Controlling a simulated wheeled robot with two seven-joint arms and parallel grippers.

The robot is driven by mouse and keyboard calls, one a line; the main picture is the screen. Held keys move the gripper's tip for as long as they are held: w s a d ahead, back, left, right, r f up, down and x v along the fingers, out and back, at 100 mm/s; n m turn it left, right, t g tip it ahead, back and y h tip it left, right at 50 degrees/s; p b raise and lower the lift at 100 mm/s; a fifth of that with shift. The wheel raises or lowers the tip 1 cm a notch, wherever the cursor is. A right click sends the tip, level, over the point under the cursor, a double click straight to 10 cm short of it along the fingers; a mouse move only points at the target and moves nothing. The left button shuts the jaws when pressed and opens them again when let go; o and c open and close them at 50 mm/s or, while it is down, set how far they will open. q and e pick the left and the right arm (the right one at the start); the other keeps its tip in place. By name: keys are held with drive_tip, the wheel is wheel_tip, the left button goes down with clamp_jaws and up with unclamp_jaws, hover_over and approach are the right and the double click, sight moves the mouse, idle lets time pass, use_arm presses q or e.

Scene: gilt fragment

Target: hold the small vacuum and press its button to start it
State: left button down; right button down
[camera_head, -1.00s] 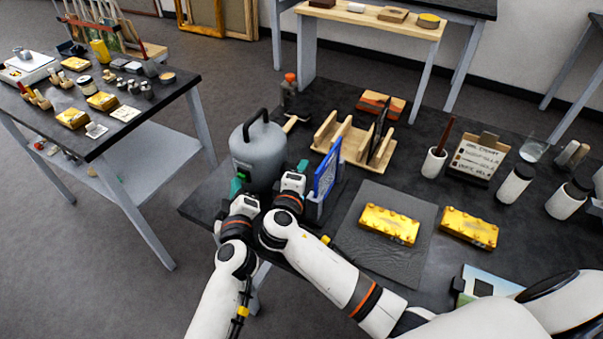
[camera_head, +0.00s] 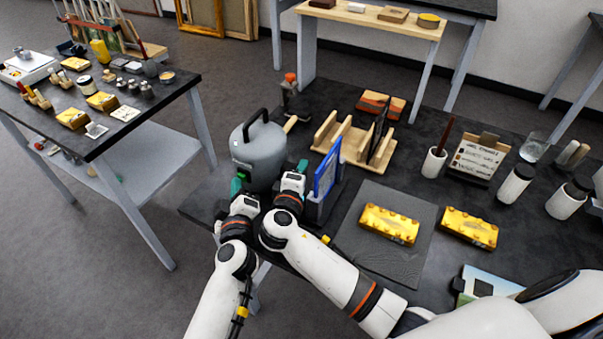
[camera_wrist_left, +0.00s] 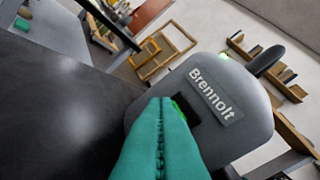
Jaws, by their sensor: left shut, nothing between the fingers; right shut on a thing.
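The small vacuum (camera_head: 259,158) is a grey rounded canister with a black top handle, upright on the dark table's left corner. In the left wrist view its grey body (camera_wrist_left: 252,112) bears the label "Brennolt" and a dark panel with a green button (camera_wrist_left: 180,103). My left gripper (camera_head: 236,186) is shut and empty at the vacuum's lower left. Its teal fingers (camera_wrist_left: 162,103) lie over the panel edge and partly hide the button; I cannot tell whether they touch it. My right gripper (camera_head: 301,166) is shut at the vacuum's right side, on the vacuum; the contact is largely hidden.
A blue-framed panel (camera_head: 327,170) stands close to the right of my right gripper. A wooden rack (camera_head: 352,142) is behind it. A grey mat (camera_head: 362,240) with a yellow block (camera_head: 389,224) lies further right. A separate side table (camera_head: 150,105) stands left across a gap.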

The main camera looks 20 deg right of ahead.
use_arm(q)
drive_tip(key=shift+s+a, duration=0.15)
drive_tip(key=shift+s+a, duration=0.95)
drive_tip(key=shift+a, duration=0.2)
drive_tip(key=shift+s+a, duration=0.95)
drive_tip(key=shift+a, duration=0.2)
use_arm(e)
drive_tip(key=c, duration=1)
unclamp_jaws()
drive_tip(key=shift+o, duration=0.2)
drive_tip(key=shift+a, duration=0.1)
drive_tip(key=v, duration=1.2)
